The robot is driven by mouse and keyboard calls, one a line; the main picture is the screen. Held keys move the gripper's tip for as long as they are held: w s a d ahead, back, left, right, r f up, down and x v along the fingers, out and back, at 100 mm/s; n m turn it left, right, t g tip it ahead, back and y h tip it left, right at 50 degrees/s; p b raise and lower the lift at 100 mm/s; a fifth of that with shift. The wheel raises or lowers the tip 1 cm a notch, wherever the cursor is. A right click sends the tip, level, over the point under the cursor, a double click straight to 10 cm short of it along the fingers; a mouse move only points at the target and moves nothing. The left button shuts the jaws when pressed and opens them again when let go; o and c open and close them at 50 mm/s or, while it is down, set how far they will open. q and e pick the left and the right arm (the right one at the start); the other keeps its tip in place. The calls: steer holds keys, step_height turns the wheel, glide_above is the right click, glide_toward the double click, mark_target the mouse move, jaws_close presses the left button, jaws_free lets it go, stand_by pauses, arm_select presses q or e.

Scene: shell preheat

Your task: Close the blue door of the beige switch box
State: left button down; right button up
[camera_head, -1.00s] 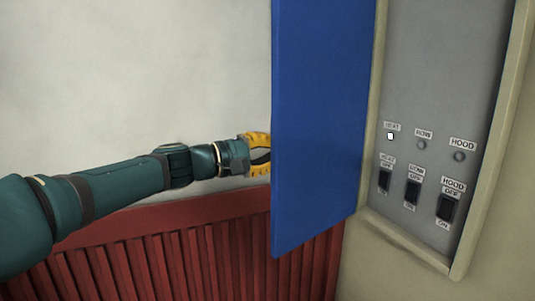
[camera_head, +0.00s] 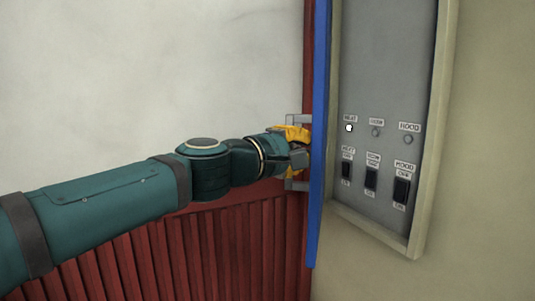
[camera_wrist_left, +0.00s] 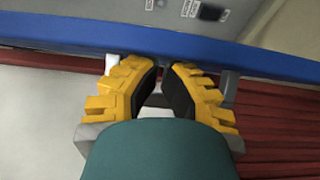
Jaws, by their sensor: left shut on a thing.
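The beige switch box (camera_head: 437,130) is on the right in the head view, its grey panel uncovered. Its blue door (camera_head: 320,100) stands open at the box's left side, seen almost edge-on. The blue door also crosses the top of the left wrist view (camera_wrist_left: 190,47). A grey bracket handle (camera_head: 297,119) sticks out from the door's left face. My left gripper (camera_head: 300,153) is at this handle with its yellow fingers shut on it. In the left wrist view the fingers (camera_wrist_left: 164,75) hide the handle's middle. My right gripper is out of view.
The panel has switches (camera_head: 371,179) labelled HEAT, HOOD and one hard to read, with small lamps above; the HEAT lamp (camera_head: 349,128) is lit white. Dark red slatted panelling (camera_head: 220,245) lies behind my left arm, below a pale wall (camera_head: 150,80).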

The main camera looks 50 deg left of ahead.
arm_select(q)
steer(key=w+d+y+p, duration=0.1)
steer(key=w+d, duration=0.5)
steer(key=w, duration=0.2)
steer(key=w+d+n+y+p, duration=0.1)
steer(key=w+d, duration=0.5)
steer(key=w, duration=0.2)
steer(key=shift+w+n+y, duration=0.3)
